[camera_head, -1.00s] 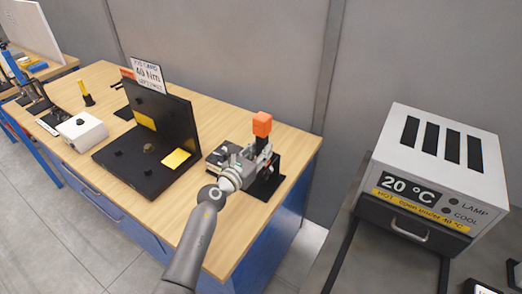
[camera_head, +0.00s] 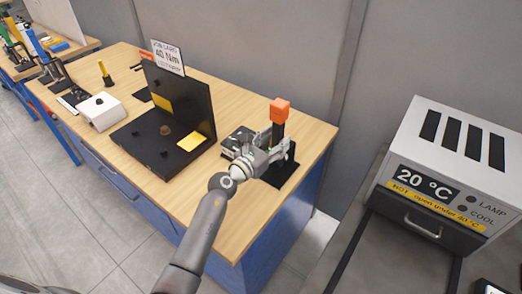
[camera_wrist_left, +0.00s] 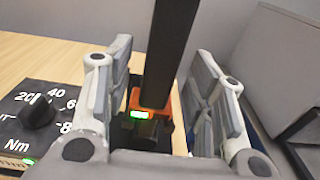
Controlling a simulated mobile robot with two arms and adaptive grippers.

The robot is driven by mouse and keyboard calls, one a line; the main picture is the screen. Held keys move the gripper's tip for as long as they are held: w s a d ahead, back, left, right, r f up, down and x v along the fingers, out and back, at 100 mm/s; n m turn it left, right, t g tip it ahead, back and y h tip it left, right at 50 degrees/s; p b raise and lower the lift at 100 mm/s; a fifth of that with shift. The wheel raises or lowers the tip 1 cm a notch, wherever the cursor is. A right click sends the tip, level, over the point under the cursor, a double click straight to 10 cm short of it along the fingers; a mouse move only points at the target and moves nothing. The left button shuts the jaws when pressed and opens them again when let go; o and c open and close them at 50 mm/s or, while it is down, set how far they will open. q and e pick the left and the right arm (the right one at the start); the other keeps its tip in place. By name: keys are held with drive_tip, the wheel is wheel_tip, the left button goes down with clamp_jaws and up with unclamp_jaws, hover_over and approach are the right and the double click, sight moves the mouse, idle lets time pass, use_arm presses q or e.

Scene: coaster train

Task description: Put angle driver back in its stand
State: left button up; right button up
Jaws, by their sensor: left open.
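The angle driver (camera_head: 279,131) is a black upright tool with an orange block on top, near the right end of the wooden workbench. A black base plate (camera_head: 286,178), seemingly its stand, lies under it. In the left wrist view the driver's black shaft (camera_wrist_left: 172,55) rises between my fingers, with an orange part and a green light low on it. My left gripper (camera_head: 274,150) is open, one finger on each side of the driver, and no grip on it shows. The gripper hides the driver's lower end, so I cannot tell how it sits in the stand. My right gripper is not in view.
A black box with a Nm dial (camera_wrist_left: 38,112) stands just left of the gripper. A black fixture (camera_head: 180,115) with a job card stands further left, beside a white box (camera_head: 103,111). A grey oven-like unit (camera_head: 455,165) reading 20 °C is at the right, across a gap.

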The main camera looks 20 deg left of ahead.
use_arm(q)
drive_tip(key=f+v, duration=0.1)
drive_tip(key=v, duration=0.9)
drive_tip(key=s+a+r+n+t+y, duration=0.4)
drive_tip(key=a+r+n+y, duration=0.4)
drive_tip(key=n, duration=0.6)
drive_tip(key=s+a+f+n+g+y, duration=0.5)
drive_tip(key=s+a+n, duration=0.2)
drive_tip(key=n, duration=0.8)
drive_tip(key=s+d+f+n+g+h, duration=0.45)
drive_tip(key=s+d+f+g, duration=0.2)
drive_tip(key=s, duration=0.35)
drive_tip(key=s+d+f+n+g+h, duration=0.3)
drive_tip(key=s+d+f+n+g, duration=0.3)
drive_tip(key=s, duration=0.5)
wheel_tip(320, 180, down, 29)
drive_tip(key=m+b, duration=0.2)
drive_tip(key=b, duration=0.1)
drive_tip(key=s+a+f+g+b, duration=0.1)
drive_tip(key=s+a+f, duration=0.2)
drive_tip(key=s+f, duration=1.4)
wheel_tip(320, 180, down, 2)
drive_tip(key=shift+s+a+f+g+y+b, duration=0.15)
drive_tip(key=shift+s+g+y+b, duration=0.1)
drive_tip(key=shift+g+y+b, duration=0.15)
